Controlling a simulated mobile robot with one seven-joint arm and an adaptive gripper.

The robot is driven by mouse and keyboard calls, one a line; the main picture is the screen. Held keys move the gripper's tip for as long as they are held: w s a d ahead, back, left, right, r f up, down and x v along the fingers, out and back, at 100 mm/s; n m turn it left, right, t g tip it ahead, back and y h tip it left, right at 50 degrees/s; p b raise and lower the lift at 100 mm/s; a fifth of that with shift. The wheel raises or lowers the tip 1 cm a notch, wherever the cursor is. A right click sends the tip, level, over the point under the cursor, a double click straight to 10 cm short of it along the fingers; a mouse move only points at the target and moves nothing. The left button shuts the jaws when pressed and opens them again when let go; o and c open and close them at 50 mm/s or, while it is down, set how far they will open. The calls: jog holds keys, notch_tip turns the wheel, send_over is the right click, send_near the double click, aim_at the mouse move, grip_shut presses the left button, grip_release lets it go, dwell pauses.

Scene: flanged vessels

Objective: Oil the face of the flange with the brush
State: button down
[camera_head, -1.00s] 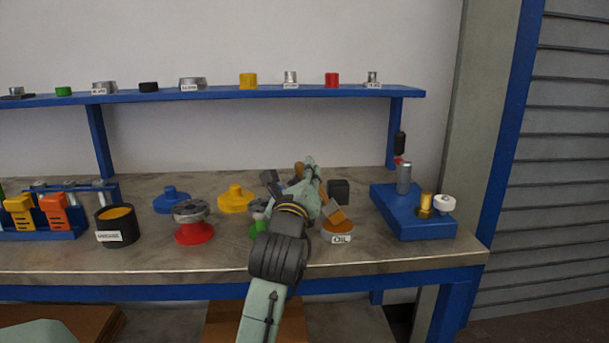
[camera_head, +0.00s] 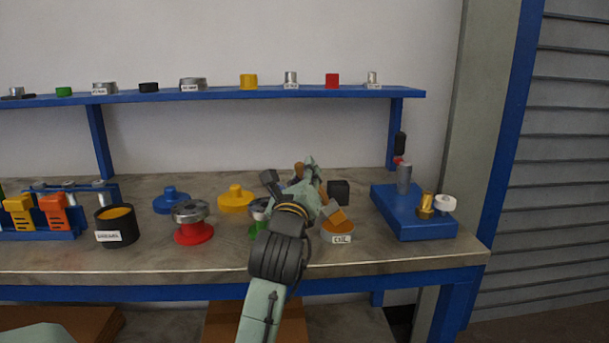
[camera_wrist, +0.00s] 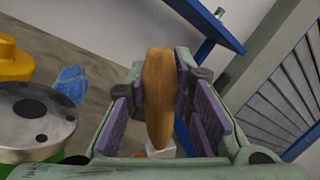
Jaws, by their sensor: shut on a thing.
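My gripper (camera_wrist: 160,105) is shut on the brush's wooden handle (camera_wrist: 158,95), which stands between the purple pads in the wrist view. The bristle end is hidden there. In the head view my gripper (camera_head: 308,190) is over the bench, left of and behind the cup labelled OIL (camera_head: 338,238). A tilted orange-brown piece shows over this cup; I cannot tell whether it is part of the brush. A grey flange with dark bolt holes (camera_wrist: 30,115) is on a green stand, left of my gripper; in the head view my arm partly hides this flange (camera_head: 258,208).
Another flange (camera_head: 190,210) is on a red stand. Blue (camera_head: 171,200) and yellow (camera_head: 236,198) stands are behind. A dark labelled tub (camera_head: 116,226) is at left, a blue fixture (camera_head: 415,215) at right. A blue shelf (camera_head: 220,95) runs above.

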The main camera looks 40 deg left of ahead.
jog(key=shift+w+f, duration=0.1)
jog(key=shift+f, duration=0.05)
jog(key=shift+r+p, duration=1.8)
jog(key=shift+r, duration=1.8)
